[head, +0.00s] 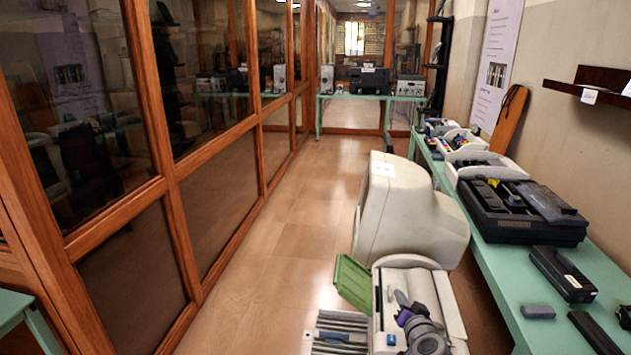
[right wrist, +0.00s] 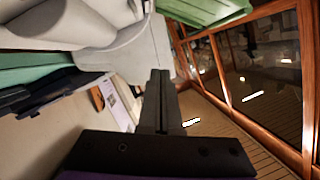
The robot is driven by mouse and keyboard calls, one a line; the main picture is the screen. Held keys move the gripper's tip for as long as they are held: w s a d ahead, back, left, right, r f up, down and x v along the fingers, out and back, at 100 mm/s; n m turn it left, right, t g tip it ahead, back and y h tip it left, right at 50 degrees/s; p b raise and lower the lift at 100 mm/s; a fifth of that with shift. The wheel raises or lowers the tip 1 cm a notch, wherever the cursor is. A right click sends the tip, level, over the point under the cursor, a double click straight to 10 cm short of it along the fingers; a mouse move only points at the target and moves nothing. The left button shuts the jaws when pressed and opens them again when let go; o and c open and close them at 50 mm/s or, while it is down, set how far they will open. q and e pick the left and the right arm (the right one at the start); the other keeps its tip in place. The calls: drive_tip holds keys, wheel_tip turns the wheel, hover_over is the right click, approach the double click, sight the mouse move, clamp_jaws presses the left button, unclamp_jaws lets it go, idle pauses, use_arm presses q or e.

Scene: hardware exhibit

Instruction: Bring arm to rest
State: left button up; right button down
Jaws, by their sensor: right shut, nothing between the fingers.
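My right arm comes in at the bottom of the head view, with a purple and grey wrist. My right gripper (head: 401,299) is in front of a beige machine (head: 441,302) with a raised green flap (head: 353,282). In the right wrist view the two dark fingers of the right gripper (right wrist: 160,73) lie together with nothing between them. I cannot tell from the views how close they are to the machine. My left gripper is not in view.
A large beige casing (head: 400,215) stands behind the machine. A green table (head: 500,285) along the right wall holds a black case (head: 515,225) and small devices. Wood-framed glass panels (head: 150,205) line the left. The tiled floor (head: 285,235) between is clear to another table (head: 320,112).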

drive_tip(key=s+a+r+n+g+y+p, duration=0.1)
drive_tip(key=s+a+r+n+g+y, duration=0.25)
drive_tip(key=s+a, duration=0.9)
drive_tip(key=s+d+f+n+g+h, duration=0.1)
drive_tip(key=s+f+g, duration=0.2)
drive_tip(key=s, duration=0.9)
drive_tip(key=s+d+f+n+g+h+p, duration=0.1)
drive_tip(key=s+f+g, duration=0.1)
drive_tip(key=s, duration=1)
drive_tip(key=shift+d+f+n+g+h+p, duration=0.2)
drive_tip(key=shift+f+n+g+h+p, duration=0.15)
drive_tip(key=shift+g, duration=0.2)
